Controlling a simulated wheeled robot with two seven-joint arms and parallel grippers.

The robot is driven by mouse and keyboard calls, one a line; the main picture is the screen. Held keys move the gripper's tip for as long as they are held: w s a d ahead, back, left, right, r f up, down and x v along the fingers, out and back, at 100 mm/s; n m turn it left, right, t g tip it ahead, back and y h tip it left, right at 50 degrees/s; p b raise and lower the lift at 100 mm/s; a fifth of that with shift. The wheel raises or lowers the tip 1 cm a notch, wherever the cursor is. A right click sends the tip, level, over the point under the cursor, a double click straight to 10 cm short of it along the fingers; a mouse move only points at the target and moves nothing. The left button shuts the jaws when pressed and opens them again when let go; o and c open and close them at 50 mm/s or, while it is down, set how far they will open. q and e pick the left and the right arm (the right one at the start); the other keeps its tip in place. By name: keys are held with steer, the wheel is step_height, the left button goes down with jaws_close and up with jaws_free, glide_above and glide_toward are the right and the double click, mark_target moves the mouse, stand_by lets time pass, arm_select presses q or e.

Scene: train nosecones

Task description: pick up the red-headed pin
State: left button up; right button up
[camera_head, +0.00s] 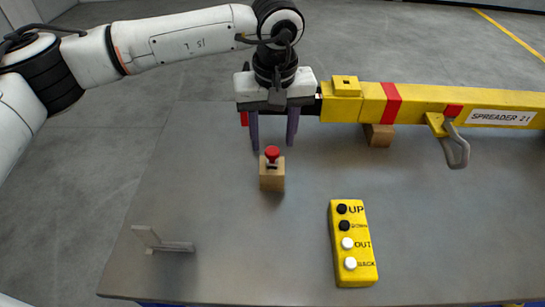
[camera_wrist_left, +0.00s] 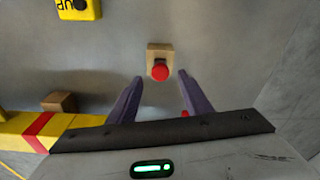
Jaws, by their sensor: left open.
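The red-headed pin (camera_head: 272,154) stands upright in a small wooden block (camera_head: 272,178) on the grey table. In the left wrist view its round red head (camera_wrist_left: 160,71) shows over the wooden block (camera_wrist_left: 157,52), ahead of the gap between my fingers. My left gripper (camera_head: 272,145) is open, its two purple fingers pointing down. It is above and just behind the pin and appears not to touch it. The left wrist view shows the open fingers (camera_wrist_left: 160,78) with nothing between their tips. My right gripper is not in view.
A yellow spreader beam (camera_head: 430,102) with a grey hook (camera_head: 456,148) lies along the back right, close to my left gripper. A yellow button box (camera_head: 353,243) lies at front centre. A grey bracket (camera_head: 160,241) stands at front left. The table left of the block is clear.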

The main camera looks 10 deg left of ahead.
mark_target(273, 150)
arm_select(q)
step_height(273, 150, down, 5)
steer(key=shift+w+a+p, duration=0.1)
steer(key=shift+w+p, duration=0.05)
steer(key=shift+p, duration=0.35)
steer(key=c, duration=1.1)
